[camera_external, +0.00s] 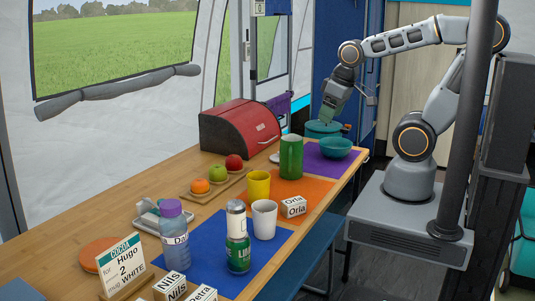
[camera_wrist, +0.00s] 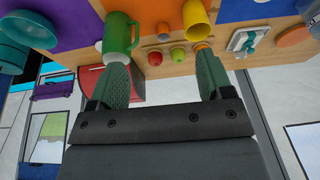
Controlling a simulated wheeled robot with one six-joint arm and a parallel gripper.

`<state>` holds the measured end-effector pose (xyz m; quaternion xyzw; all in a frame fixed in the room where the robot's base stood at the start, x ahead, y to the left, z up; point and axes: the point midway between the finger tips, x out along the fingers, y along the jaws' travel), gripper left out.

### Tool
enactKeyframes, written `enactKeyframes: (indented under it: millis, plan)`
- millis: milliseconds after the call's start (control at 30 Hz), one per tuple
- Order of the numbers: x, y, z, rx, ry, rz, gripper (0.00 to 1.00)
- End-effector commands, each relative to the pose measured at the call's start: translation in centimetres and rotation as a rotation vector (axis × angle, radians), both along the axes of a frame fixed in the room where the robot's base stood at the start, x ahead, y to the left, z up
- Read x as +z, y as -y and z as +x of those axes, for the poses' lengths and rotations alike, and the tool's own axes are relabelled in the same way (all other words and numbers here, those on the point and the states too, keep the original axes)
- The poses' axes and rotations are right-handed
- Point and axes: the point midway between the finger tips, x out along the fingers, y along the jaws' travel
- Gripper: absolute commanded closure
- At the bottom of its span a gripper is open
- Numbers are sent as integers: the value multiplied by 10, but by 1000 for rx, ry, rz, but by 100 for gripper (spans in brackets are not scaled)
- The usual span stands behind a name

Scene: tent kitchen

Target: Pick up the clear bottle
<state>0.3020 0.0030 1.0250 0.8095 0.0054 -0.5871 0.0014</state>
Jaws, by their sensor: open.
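The clear bottle (camera_external: 174,240) stands upright near the front of the table, by the left edge of the blue mat. It has a purple cap and a white label partly reading "Da". My gripper (camera_external: 327,116) is at the far end of the table, above the teal pot and well away from the bottle. In the wrist view my gripper (camera_wrist: 161,62) has its two green fingers spread wide with nothing held between them.
A cocoa sign (camera_external: 121,263) and name blocks (camera_external: 171,287) are in front. A green mug (camera_external: 291,157) and red bread box (camera_external: 240,127) stand farther back.

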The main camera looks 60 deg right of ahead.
Motion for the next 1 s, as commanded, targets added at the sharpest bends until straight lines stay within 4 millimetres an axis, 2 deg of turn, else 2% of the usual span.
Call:
enactKeyframes:
  millis: [100,333,467,567,667,767,900,1000]
  plan:
    - [0,0,0,0,0,0,19]
    - [-4,-2,0,10,-5,0,19]
    - [-29,-11,2,45,-79,-3,19]
    - [-53,-28,15,76,-161,21,19]
    - [-78,-64,35,54,-257,127,19]
    - [-102,-112,59,-61,-368,282,19]
    - [-131,-188,94,-334,-548,528,19]
    - [-144,-241,123,-578,-694,709,19]
